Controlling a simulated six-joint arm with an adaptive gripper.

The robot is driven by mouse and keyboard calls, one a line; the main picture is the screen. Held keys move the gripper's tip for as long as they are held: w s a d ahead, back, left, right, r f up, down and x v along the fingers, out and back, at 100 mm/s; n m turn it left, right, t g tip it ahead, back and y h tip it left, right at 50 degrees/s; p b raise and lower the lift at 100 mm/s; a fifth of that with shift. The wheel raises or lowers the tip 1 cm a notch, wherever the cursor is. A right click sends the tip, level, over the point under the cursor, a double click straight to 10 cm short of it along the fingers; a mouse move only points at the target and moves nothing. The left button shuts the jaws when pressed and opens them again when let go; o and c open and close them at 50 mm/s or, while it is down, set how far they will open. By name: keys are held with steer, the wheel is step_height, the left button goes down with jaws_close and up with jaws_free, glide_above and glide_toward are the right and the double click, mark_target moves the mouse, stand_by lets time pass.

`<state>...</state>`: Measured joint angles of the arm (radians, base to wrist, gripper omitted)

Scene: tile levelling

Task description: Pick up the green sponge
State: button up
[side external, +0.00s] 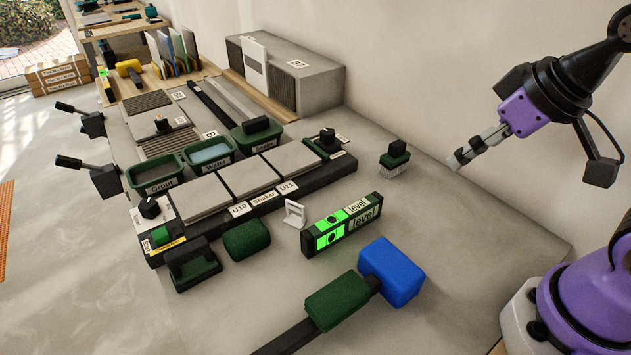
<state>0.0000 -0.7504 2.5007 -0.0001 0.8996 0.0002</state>
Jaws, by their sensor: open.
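The green sponge (247,238) is a dark green rounded block. It lies on the pale work surface in front of the row of grey tiles, left of the bright green level. Nothing covers it. My gripper (461,157) is up at the right, above the surface and well apart from the sponge. Its jaws are open, and nothing shows between them.
A black-and-green float (192,264) stands close left of the sponge. The level (341,226) and a small white piece (294,213) are to its right. A blue-headed mallet (391,271) lies in front. The tiles (248,174) and tubs (208,154) are behind. The right surface is mostly clear around the brush (395,159).

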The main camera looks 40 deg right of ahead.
stand_by(0.3)
steer(key=c, duration=0.5)
steer(key=n+g+y, duration=0.4)
steer(key=n+g, duration=0.2)
steer(key=n, duration=1.2)
glide_above(259, 224)
steer(key=d, duration=0.2)
step_height(259, 224, down, 11)
steer(key=shift+w+d+f, duration=0.1)
steer(key=shift+a+x, duration=0.1)
steer(key=shift+x, duration=1.4)
steer(key=shift+a+x, duration=0.15)
steer(key=shift+x, duration=1.3)
